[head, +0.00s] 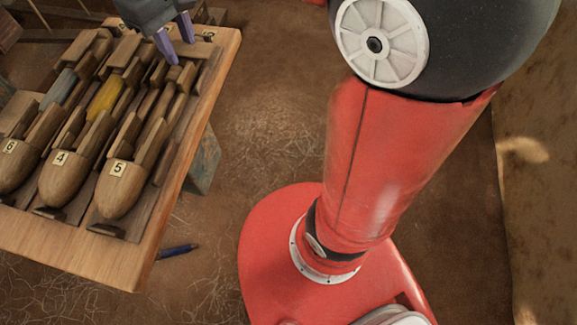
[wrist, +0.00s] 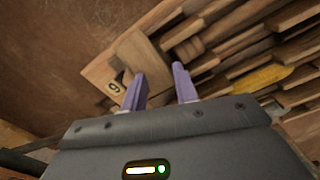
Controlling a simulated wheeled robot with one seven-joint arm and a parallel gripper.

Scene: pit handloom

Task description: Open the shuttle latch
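Boat-shaped wooden shuttles lie side by side on a wooden table: shuttle 6 (head: 14,168), shuttle 4 (head: 62,182) and shuttle 5 (head: 120,192). Shuttle 4 holds a yellow bobbin (head: 105,97), shuttle 6 a blue-grey one (head: 60,88). My gripper (head: 175,40) is over the far right end of the row. Its purple fingers are apart, with nothing held. In the wrist view the fingers (wrist: 160,86) point at a wooden shuttle end with a number tag (wrist: 115,88); a rounded wooden piece (wrist: 188,49) lies beyond them. I cannot make out which part is the latch.
The table (head: 110,258) has a bare front edge and right edge. A blue pen (head: 177,251) lies on the earthen floor beside it. The floor (head: 265,110) between the table and my red arm is clear. An earthen wall (head: 545,200) stands at the right.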

